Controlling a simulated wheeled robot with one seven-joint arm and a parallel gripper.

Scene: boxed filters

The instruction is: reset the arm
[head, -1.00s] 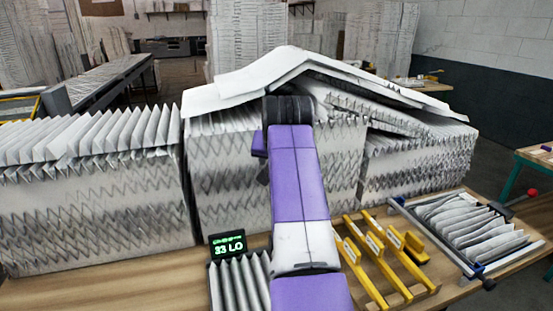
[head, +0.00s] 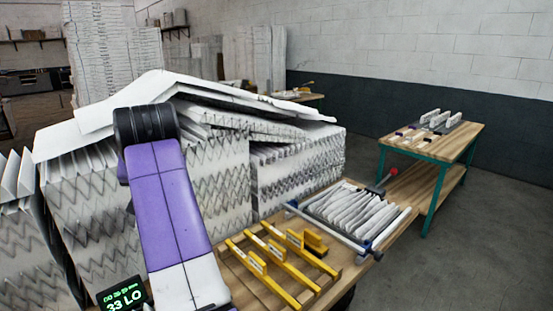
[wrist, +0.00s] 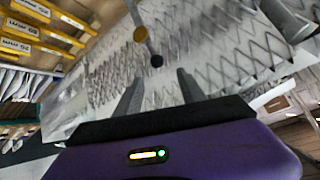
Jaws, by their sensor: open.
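My purple and white arm (head: 168,200) rises from the bottom of the head view, in front of the stacked pleated filters. Its black joint (head: 145,125) overlaps the filter stack. In the wrist view my gripper (wrist: 157,82) is open, its two grey fingers apart with nothing between them. Beyond the fingers is the zigzag pleated side of filters (wrist: 215,50). My gripper does not show in the head view, hidden behind the arm or filters.
Filter blocks (head: 95,215) with loose sheets on top fill the left.

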